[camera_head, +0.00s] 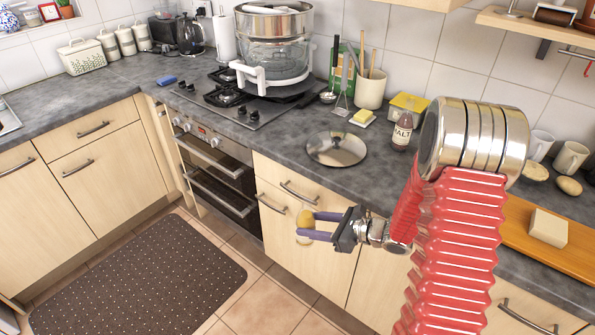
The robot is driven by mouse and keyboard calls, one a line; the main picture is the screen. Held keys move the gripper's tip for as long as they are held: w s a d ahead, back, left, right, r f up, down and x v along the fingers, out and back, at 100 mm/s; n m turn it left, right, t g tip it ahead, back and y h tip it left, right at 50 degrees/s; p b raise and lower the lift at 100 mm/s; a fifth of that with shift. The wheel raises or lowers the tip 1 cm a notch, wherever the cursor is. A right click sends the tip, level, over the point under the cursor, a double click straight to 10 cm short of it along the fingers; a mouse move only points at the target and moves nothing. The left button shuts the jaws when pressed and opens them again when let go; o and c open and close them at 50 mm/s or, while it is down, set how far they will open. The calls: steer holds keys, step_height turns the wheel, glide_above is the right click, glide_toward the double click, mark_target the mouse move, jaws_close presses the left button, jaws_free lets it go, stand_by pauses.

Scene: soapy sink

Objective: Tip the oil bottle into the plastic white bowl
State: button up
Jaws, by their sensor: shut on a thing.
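My gripper (318,226) hangs in front of the drawers below the counter edge. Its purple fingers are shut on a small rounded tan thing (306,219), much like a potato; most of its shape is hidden. A small dark bottle (403,130) with a white label that seems to read MALT stands upright on the counter, behind and right of my gripper and apart from it. I cannot make out a bottle that is clearly oil. I see no plastic white bowl.
A round steel lid (337,148) lies on the counter above my gripper. A glass cooker (275,60) stands on the hob. A utensil pot (370,92), a yellow-lidded tub (408,104) and a wooden board (560,240) line the counter. The floor by the mat (140,275) is clear.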

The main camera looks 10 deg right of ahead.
steer(key=shift+w+a+r+m+t+h, duration=0.1)
steer(key=shift+a+m+t+h, duration=0.05)
steer(key=shift+m+t+h, duration=0.35)
steer(key=shift+w+a+r+m+t+h, duration=0.1)
steer(key=shift+m+t+h, duration=0.3)
steer(key=shift+m+t, duration=0.15)
steer(key=shift+s+d+f+m+t+h, duration=0.15)
steer(key=shift+d+m+t+h, duration=0.1)
steer(key=shift+m+h, duration=0.4)
steer(key=shift+s+d+f+m+t+h, duration=0.15)
steer(key=shift+s+d+m+t+h, duration=0.15)
steer(key=shift+m+h, duration=0.25)
